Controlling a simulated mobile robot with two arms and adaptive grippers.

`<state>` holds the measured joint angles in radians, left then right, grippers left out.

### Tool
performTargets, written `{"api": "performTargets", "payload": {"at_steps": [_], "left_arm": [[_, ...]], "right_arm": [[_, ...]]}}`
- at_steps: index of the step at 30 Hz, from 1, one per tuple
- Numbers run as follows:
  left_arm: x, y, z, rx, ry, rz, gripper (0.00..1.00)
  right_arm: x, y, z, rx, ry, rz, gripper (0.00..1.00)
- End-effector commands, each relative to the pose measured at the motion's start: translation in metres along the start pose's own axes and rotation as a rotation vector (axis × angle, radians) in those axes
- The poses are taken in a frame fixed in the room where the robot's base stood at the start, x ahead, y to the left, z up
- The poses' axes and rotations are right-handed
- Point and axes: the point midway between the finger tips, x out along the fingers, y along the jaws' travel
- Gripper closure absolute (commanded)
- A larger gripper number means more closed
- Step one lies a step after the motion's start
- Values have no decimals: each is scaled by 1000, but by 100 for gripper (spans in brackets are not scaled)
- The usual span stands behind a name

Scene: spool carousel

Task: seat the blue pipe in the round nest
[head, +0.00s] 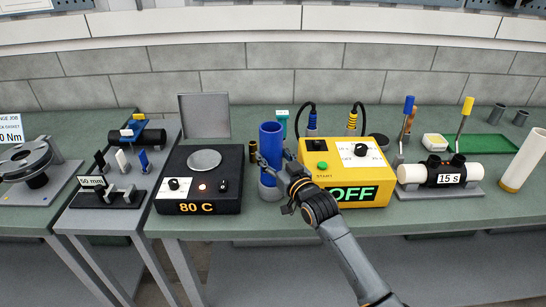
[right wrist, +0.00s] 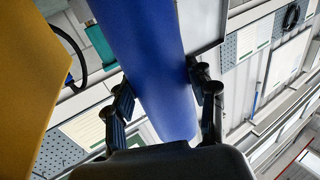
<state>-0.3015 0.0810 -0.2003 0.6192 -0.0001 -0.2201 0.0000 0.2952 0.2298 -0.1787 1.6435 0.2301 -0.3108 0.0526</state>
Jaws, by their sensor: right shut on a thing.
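The blue pipe (head: 271,138) stands upright at the middle of the bench in the head view, between the black heater box and the yellow box. It also fills the middle of the right wrist view (right wrist: 155,60). My right gripper (head: 272,167) is shut on the pipe, with one finger on each side of it, low on its length. A grey round base (head: 268,192), which looks like the round nest, shows directly below the pipe. Whether the pipe's lower end is fully down in it I cannot tell, as the fingers partly cover that spot. My left gripper is not in view.
The heater box (head: 198,207) reading 80 C stands close left of the pipe. The yellow box (head: 345,172) reading OFF stands close right, by my right wrist. A clamp with a white tube (head: 412,173) and a green tray (head: 487,144) are farther right.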

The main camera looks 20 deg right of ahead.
Motion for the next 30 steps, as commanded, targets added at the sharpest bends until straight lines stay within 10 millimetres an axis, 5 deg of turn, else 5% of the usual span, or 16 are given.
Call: {"api": "performTargets", "payload": {"at_steps": [1, 2, 5, 17, 30], "left_arm": [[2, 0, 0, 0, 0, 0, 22], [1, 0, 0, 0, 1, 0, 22], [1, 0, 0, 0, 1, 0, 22], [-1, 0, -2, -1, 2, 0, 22], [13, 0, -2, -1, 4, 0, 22]], "right_arm": [[0, 0, 2, 0, 2, 0, 87], [0, 0, 2, 0, -1, 0, 38], [0, 0, 2, 0, -1, 0, 22], [-2, 0, -2, 0, -2, 0, 22], [-79, 0, 2, -2, -3, 0, 22]]}}
